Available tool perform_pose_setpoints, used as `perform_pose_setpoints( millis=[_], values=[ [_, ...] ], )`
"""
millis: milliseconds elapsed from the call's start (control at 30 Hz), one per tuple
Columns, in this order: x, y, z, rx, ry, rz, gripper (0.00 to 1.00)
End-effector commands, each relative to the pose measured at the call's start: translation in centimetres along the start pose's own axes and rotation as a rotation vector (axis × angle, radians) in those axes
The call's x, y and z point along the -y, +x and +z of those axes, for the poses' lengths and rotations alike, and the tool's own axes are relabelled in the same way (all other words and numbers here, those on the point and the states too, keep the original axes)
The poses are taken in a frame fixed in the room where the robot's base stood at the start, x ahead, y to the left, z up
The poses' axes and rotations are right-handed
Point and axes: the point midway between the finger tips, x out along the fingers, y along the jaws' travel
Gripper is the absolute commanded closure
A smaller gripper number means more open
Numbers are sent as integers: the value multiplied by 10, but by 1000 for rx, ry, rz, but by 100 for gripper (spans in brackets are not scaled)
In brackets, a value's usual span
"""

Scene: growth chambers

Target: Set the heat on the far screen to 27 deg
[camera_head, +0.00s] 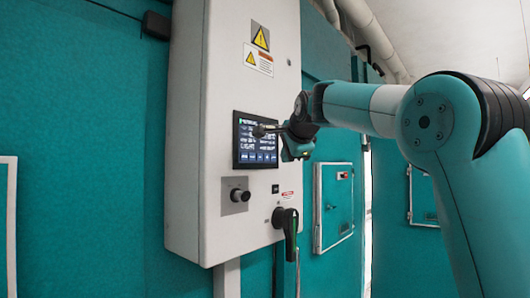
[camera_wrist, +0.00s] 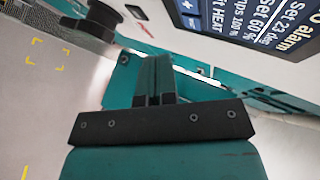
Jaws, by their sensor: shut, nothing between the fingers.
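A dark screen (camera_head: 243,155) with white text and a row of blue buttons is set in the front of a tall white cabinet (camera_head: 200,120). In the wrist view the screen (camera_wrist: 262,22) shows at the top right, cut off and turned. Its text includes "Set 23 deg", "Set 60 %" and "HEAT", with plus and minus buttons at its left edge. My gripper (camera_head: 262,130) is in front of the screen's right part; I cannot tell whether it touches. In the wrist view my gripper (camera_wrist: 153,78) has its teal fingers together, empty, pointing past the screen's lower side.
Below the screen are a black knob (camera_head: 239,195) and a larger rotary handle (camera_head: 290,222), both sticking out. Yellow warning signs (camera_head: 260,37) are above. Smaller wall panels (camera_head: 333,208) stand farther right. The wrist view shows grey floor with yellow marks (camera_wrist: 42,62) at left.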

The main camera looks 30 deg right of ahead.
Motion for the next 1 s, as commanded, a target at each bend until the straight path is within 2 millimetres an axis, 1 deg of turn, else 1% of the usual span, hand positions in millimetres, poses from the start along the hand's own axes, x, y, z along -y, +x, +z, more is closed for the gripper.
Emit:
perform_pose_setpoints(
  millis=[33,100,333,1000],
  values=[
    [7,3,3,2,-1,1,100],
    [10,8,7,1,-1,0,100],
    [14,18,13,0,-1,-1,100],
    [14,19,14,-1,0,-1,100]
  ],
)
